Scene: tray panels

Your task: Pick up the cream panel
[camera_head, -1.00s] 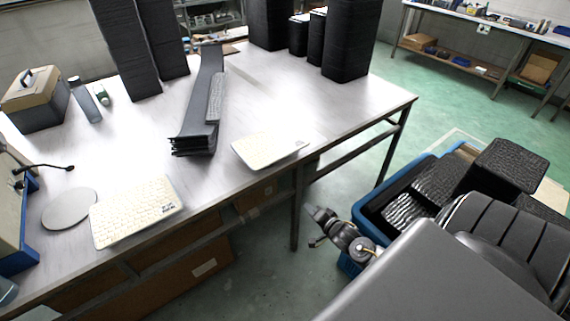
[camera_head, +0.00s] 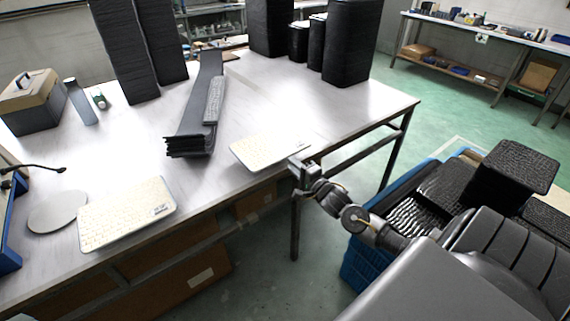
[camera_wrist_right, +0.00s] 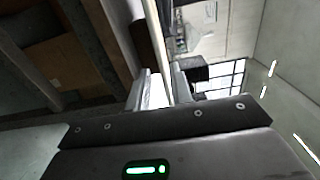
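Two flat cream panels lie on the white table: one at its front right edge (camera_head: 262,152), its right end close to the edge, and one further left (camera_head: 127,212). My right gripper (camera_head: 298,167) is at the right end of the right-hand panel, at the table's front edge. In the right wrist view its two fingers (camera_wrist_right: 160,90) stand apart, with a thin pale edge running up between them. I cannot tell whether that edge is the panel or the tabletop, or whether the fingers touch it. My left gripper is not in view.
A stack of long dark grey trays (camera_head: 195,120) lies behind the panels. A grey disc (camera_head: 58,212) lies left. Tall black stacks (camera_head: 350,45) stand at the back. A blue crate (camera_head: 362,262) with black parts stands on the right. The table's right part (camera_head: 370,105) is clear.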

